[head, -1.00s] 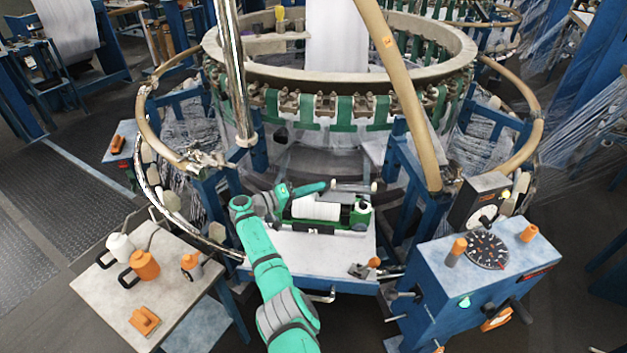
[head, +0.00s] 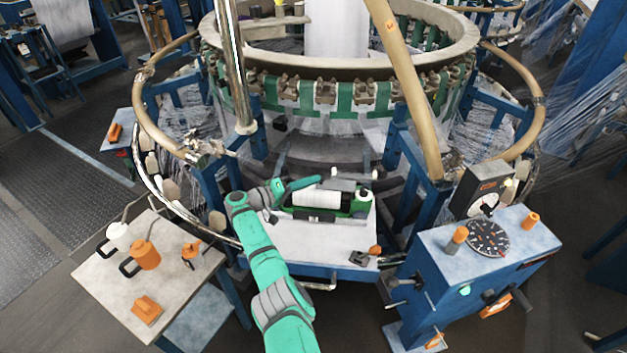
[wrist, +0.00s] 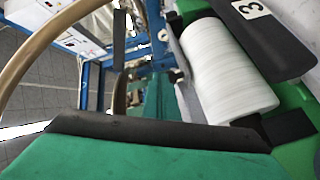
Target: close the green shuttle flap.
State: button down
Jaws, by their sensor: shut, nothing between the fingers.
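The green shuttle (head: 361,208) lies on a pale ledge below the loom ring. A white bobbin (head: 316,198) sits in its open middle; it also shows large in the wrist view (wrist: 225,75). In the wrist view, a dark plate marked "3" (wrist: 282,48) lies beside the bobbin and looks like the flap, raised off it. In the head view, a grey bar (head: 352,179) stands behind the bobbin; I cannot tell if it is the flap. My gripper (head: 316,181) is shut and empty at the shuttle's back left, near the bar's left end. Contact cannot be told.
A blue control box (head: 475,270) with a dial and knobs stands to the right. A side table (head: 105,285) with orange and white cans stands to the left. The loom ring (head: 440,60), a metal pole (head: 235,60) and a tan tube (head: 410,90) rise behind.

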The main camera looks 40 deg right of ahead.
jog(key=w+a, duration=0.1)
jog(key=a, duration=0.8)
jog(key=shift+w+a, duration=0.3)
jog(key=shift+a, duration=0.1)
jog(key=shift+f, duration=0.1)
